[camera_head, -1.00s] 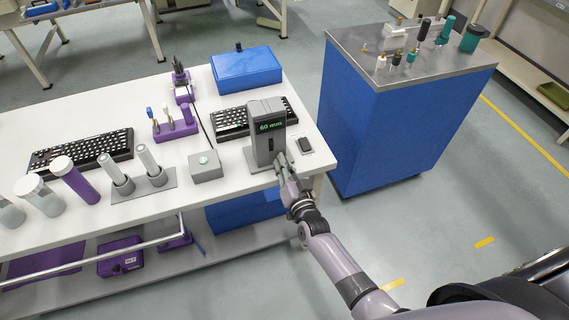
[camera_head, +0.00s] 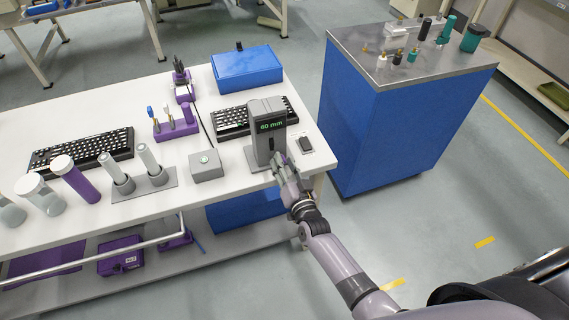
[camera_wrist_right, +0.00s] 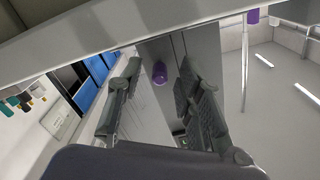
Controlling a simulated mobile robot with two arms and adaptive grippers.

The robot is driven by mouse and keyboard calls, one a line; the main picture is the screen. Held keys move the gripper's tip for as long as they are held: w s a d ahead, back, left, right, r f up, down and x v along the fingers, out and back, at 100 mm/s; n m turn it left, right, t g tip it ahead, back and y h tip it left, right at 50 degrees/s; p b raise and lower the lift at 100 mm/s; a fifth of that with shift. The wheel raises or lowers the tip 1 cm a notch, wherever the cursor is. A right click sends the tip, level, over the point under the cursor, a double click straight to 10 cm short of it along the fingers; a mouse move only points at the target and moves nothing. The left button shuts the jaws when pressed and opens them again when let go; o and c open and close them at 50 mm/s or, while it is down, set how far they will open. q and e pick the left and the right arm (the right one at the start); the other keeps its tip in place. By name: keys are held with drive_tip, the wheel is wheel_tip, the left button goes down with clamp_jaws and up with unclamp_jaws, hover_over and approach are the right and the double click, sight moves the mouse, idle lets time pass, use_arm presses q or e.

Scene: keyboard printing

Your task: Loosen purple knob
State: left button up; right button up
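A dark grey device (camera_head: 265,127) with a green "60 mm" display stands near the right end of the white table. The purple knob (camera_wrist_right: 160,73) shows in the right wrist view, on the device's grey face, ahead of and between my finger pads. My right gripper (camera_head: 279,161) is at the lower front of the device. In the right wrist view my right gripper (camera_wrist_right: 160,88) is open, with a gap between each finger and the knob. The head view hides the knob behind my gripper. My left gripper is not in view.
A small grey box (camera_head: 205,166) with a round button sits left of the device. A black keyboard (camera_head: 229,121) lies behind it, and a small black item (camera_head: 306,145) lies to its right. A blue cabinet (camera_head: 383,125) stands beyond the table's right edge.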

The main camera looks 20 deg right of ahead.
drive_tip(key=s, duration=1.1)
drive_tip(key=shift+s+d, duration=0.2)
drive_tip(key=shift+s, duration=0.2)
drive_tip(key=s+f+n+g, duration=0.1)
drive_tip(key=s+f+g, duration=0.25)
drive_tip(key=f, duration=0.45)
drive_tip(key=s+f+n+g+y, duration=0.15)
drive_tip(key=s+f, duration=0.25)
drive_tip(key=f, duration=0.4)
drive_tip(key=s+f+n+g, duration=0.2)
drive_tip(key=s+f+g, duration=0.15)
drive_tip(key=f, duration=0.45)
drive_tip(key=s+d+f+n+g, duration=0.1)
drive_tip(key=s+d+f+g, duration=0.1)
drive_tip(key=s+f, duration=0.3)
drive_tip(key=s+d+f+n+g+h, duration=0.1)
drive_tip(key=s+f, duration=0.4)
drive_tip(key=s, duration=0.9)
drive_tip(key=s+d+f+n+g+h, duration=0.1)
drive_tip(key=s+d+f+g, duration=0.2)
drive_tip(key=s, duration=0.6)
wheel_tip(320, 180, down, 3)
drive_tip(key=shift+s+r+g, duration=0.1)
drive_tip(key=shift+s+g, duration=0.1)
drive_tip(key=shift+g, duration=1.05)
